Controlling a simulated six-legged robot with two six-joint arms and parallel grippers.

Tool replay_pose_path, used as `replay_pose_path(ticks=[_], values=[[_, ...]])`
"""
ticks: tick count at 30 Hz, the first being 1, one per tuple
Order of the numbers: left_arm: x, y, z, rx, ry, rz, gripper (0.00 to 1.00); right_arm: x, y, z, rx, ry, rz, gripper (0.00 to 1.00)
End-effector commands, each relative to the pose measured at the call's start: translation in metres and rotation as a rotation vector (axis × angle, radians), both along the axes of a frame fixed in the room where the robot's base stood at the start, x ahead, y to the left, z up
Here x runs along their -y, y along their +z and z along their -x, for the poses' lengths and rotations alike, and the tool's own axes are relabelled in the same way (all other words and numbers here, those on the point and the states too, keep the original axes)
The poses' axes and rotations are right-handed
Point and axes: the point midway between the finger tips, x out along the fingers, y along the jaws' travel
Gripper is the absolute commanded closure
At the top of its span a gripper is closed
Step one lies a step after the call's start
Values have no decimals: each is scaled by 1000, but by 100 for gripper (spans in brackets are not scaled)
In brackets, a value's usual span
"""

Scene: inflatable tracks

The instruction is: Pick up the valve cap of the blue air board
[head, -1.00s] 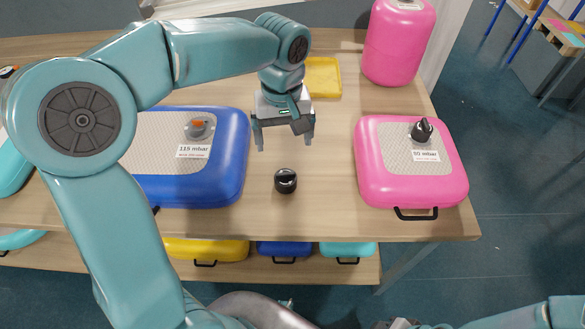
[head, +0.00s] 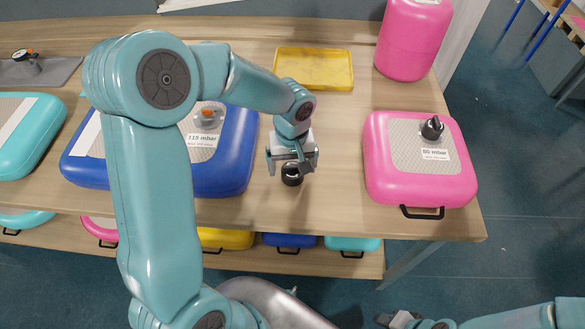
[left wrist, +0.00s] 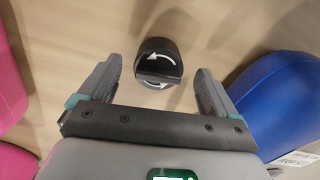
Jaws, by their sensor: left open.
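The black valve cap (head: 292,180), round with a raised grip bar, stands on the wooden table between the blue and pink air boards. In the left wrist view the cap (left wrist: 158,62) shows white curved arrows on top. My left gripper (head: 291,169) is open above the cap. In the wrist view its fingers lie on either side of the cap, with gaps on both sides. The blue air board (head: 240,150) lies left of the cap, labelled 115 mbar, with an orange-centred valve (head: 207,115). My right gripper (head: 398,319) is low at the bottom edge; its jaws are unclear.
The pink board (head: 385,180) with a black-capped valve (head: 432,128) lies to the right. A yellow tray (head: 315,86) and a pink cylinder (head: 412,45) stand behind. A teal board (head: 25,150) is at far left. Bare table surrounds the cap.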

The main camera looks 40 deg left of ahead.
Motion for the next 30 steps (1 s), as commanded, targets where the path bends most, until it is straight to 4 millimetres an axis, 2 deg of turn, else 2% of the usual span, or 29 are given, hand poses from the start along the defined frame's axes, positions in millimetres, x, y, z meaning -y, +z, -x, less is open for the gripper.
replay_pose_path(ticks=[4, 12, 14, 15, 18, 26, 30], values=[[0, -18, -1, -1, -1, 1, 9, 0, 2, 0, 0, 0, 0, 57], [0, -21, -2, 1, 0, 1, 9, 0, 2, 0, 0, 0, 0, 57], [0, -21, -2, 1, 0, 1, 28, 0, 2, 0, 0, 0, 0, 57], [0, -21, -2, 1, 0, 1, 41, 0, 2, 0, 0, 0, 0, 57], [0, -21, -2, 1, -1, 1, 68, 0, 2, 0, 0, 0, 0, 57], [0, -21, -2, 1, -1, 1, 69, 0, 2, 0, 0, 0, 0, 57], [0, -14, -2, 3, -1, 0, 69, 0, 2, 0, 0, 0, 0, 57]])
